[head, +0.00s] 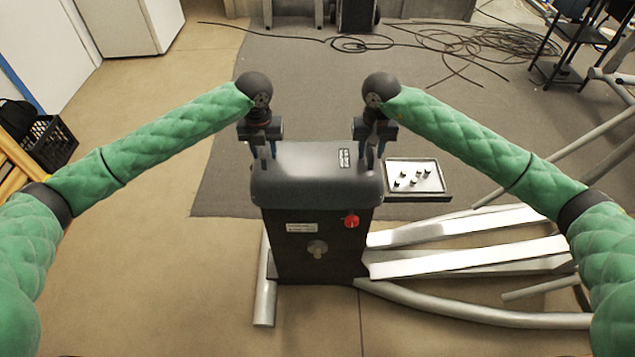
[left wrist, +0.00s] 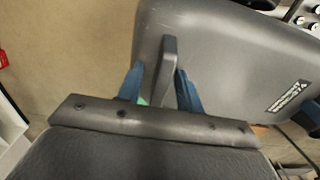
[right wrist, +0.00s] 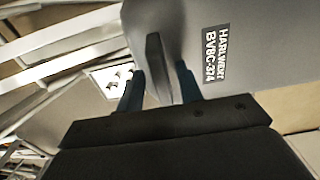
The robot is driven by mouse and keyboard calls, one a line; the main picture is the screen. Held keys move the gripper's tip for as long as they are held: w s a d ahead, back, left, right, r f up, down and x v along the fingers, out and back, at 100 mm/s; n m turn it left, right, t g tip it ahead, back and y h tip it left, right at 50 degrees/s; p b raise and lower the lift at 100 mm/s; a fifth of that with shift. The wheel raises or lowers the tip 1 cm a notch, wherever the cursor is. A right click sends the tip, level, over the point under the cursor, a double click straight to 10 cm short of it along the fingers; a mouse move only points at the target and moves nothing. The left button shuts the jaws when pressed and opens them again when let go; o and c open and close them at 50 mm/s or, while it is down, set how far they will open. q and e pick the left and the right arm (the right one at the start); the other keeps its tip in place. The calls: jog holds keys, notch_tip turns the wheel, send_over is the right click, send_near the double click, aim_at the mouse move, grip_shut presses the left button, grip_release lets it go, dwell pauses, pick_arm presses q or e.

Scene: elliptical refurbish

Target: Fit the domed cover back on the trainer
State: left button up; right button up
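The domed grey cover (head: 310,185) rests over the top of the trainer's dark housing (head: 320,245); I cannot tell whether it is fully seated. My left gripper (head: 262,152) is at the cover's back left. In the left wrist view its blue fingers stand either side of a grey upright tab (left wrist: 170,70), with a gap on one side. My right gripper (head: 371,155) is at the back right. In the right wrist view its fingers straddle a similar tab (right wrist: 155,65), seemingly with small gaps. Both look open around the tabs.
A tray (head: 414,178) with several small dark knobs or screws sits right of the cover. A red knob (head: 351,221) is on the housing front. Pale rails (head: 470,258) extend right. Cables (head: 430,45) lie on the mat behind. A black crate (head: 50,143) stands far left.

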pick_arm(q)
jog(key=shift+r, duration=0.1)
pick_arm(e)
jog(key=shift+a, duration=0.1)
jog(key=shift+r, duration=0.1)
pick_arm(q)
notch_tip(320, 180, up, 12)
pick_arm(e)
notch_tip(320, 180, up, 12)
dwell(0.8)
dwell(0.5)
